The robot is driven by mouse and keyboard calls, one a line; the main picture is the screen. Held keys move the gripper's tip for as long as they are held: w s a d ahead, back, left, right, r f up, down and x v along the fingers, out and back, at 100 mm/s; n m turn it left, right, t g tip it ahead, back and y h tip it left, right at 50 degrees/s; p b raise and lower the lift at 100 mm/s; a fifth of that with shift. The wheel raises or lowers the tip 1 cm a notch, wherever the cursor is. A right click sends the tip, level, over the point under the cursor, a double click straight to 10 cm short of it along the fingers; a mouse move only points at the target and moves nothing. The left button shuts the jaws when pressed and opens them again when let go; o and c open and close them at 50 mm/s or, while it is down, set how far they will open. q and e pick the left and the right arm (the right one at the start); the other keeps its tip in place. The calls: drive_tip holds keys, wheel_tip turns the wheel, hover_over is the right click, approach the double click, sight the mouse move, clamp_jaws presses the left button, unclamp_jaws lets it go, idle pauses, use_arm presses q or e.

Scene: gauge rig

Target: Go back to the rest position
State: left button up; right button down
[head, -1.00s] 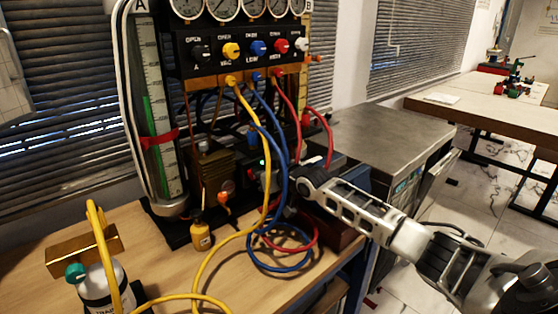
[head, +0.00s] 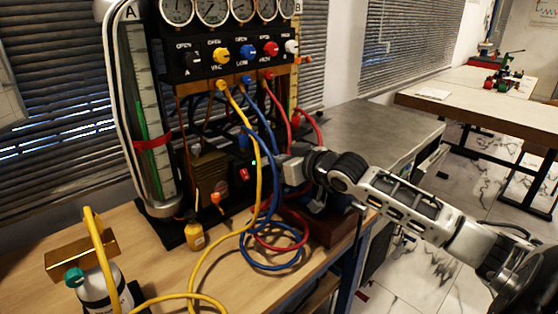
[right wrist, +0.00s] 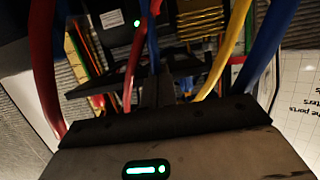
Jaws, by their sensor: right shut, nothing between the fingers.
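My right arm (head: 400,200) comes in from the right in the head view. Its gripper (head: 290,170) is beside the hoses in front of the gauge rig (head: 228,63); its fingertips are hard to make out behind the yellow and blue hoses. In the right wrist view the gripper (right wrist: 165,90) is shut and empty, with red, blue and yellow hoses close around it. I cannot tell whether it touches any of them. My left gripper is in neither view.
Yellow (head: 259,205), blue (head: 272,262) and red (head: 313,128) hoses hang from the rig and loop on the bench (head: 140,237). A small yellow bottle (head: 194,235) and a trap bottle (head: 98,290) stand there. A grey-topped cabinet (head: 385,130) is at right.

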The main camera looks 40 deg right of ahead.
idle(0.3)
drive_tip(key=s+a+f+g, duration=0.1)
drive_tip(key=s+a+f, duration=0.2)
drive_tip(key=f, duration=0.2)
drive_tip(key=s+a+f+g, duration=0.2)
drive_tip(key=s+a+f, duration=0.1)
drive_tip(key=a+f, duration=0.1)
drive_tip(key=s+a+f+n+g, duration=0.1)
drive_tip(key=s+a+f, duration=0.3)
drive_tip(key=f, duration=0.1)
drive_tip(key=shift+s+a+f+g, duration=0.1)
drive_tip(key=shift+a+f+g, duration=0.1)
drive_tip(key=shift+f+g, duration=0.15)
drive_tip(key=s+a+f+g, duration=0.2)
drive_tip(key=s+a, duration=0.1)
drive_tip(key=s, duration=0.4)
drive_tip(key=s+a+f+g+h, duration=0.1)
drive_tip(key=s+a+g, duration=0.1)
drive_tip(key=s, duration=0.5)
drive_tip(key=s+a+f+g, duration=0.2)
drive_tip(key=s+a+g, duration=0.1)
drive_tip(key=s, duration=0.4)
drive_tip(key=w+a+f+t+y, duration=0.2)
drive_tip(key=w+a+f+t, duration=0.3)
drive_tip(key=f+t, duration=0.2)
drive_tip(key=shift+w+f, duration=0.3)
drive_tip(key=shift+f, duration=0.15)
